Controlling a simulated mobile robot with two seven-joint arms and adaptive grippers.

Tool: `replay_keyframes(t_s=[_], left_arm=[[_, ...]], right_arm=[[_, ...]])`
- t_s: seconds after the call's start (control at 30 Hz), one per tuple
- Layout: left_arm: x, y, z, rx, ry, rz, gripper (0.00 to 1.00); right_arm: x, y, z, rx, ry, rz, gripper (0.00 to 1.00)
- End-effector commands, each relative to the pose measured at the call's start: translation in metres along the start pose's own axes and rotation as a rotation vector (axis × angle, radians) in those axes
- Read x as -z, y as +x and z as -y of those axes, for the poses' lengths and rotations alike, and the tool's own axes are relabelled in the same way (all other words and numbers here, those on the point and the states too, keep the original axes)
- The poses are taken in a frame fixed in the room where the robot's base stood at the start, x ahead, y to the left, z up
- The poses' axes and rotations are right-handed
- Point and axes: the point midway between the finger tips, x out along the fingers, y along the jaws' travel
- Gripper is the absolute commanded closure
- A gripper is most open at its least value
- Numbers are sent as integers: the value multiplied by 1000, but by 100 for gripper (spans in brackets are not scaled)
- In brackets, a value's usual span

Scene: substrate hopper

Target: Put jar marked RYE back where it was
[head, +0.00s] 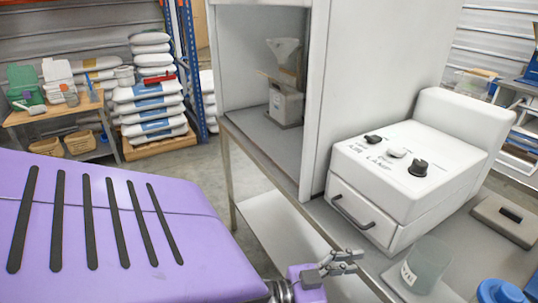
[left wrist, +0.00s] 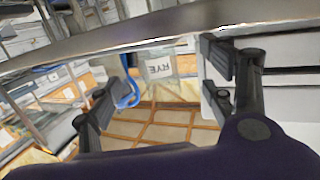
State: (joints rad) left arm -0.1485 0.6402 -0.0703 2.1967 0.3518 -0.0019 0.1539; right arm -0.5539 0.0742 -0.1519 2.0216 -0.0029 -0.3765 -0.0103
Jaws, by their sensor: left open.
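The clear jar (head: 428,262) stands upright on the grey bench, near its front edge. Its pale label shows dark lettering in the head view, too small to read surely. In the left wrist view the label RYE on the jar (left wrist: 160,66) reads upside down, between and beyond the two fingers. My left gripper (head: 343,263) is open and empty, a little left of the jar and apart from it. It also shows open in the left wrist view (left wrist: 165,88). My right gripper is in neither view.
A white control box (head: 410,165) with knobs and a drawer handle stands behind the jar. A blue lid-like object (head: 500,291) is at its right, and a grey block with a black handle (head: 508,219) lies farther back. The white cabinet (head: 335,100) holds a funnel device (head: 286,95).

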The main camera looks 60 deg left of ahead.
Motion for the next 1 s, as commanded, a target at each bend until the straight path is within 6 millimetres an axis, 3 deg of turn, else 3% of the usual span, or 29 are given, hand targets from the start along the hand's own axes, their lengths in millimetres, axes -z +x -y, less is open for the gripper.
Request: replay_keyframes(t_s=[0.03,0.2,0.3,0.4,0.5,0.6,0.87,1.0], left_arm=[[-37,-16,-2,46,-24,74,25],[-166,-90,-28,197,-68,384,25],[-225,-140,-55,259,-94,559,25],[-264,-179,-82,296,-115,694,25],[-284,-204,-100,315,-128,777,25],[-293,-214,-108,321,-132,812,25],[-293,-215,-108,320,-131,815,25],[-280,-212,-107,319,-132,804,25]], right_arm=[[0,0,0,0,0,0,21],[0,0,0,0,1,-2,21],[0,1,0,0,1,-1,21],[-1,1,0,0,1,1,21],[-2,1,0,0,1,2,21],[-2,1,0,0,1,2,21],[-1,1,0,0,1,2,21],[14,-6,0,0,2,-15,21]])
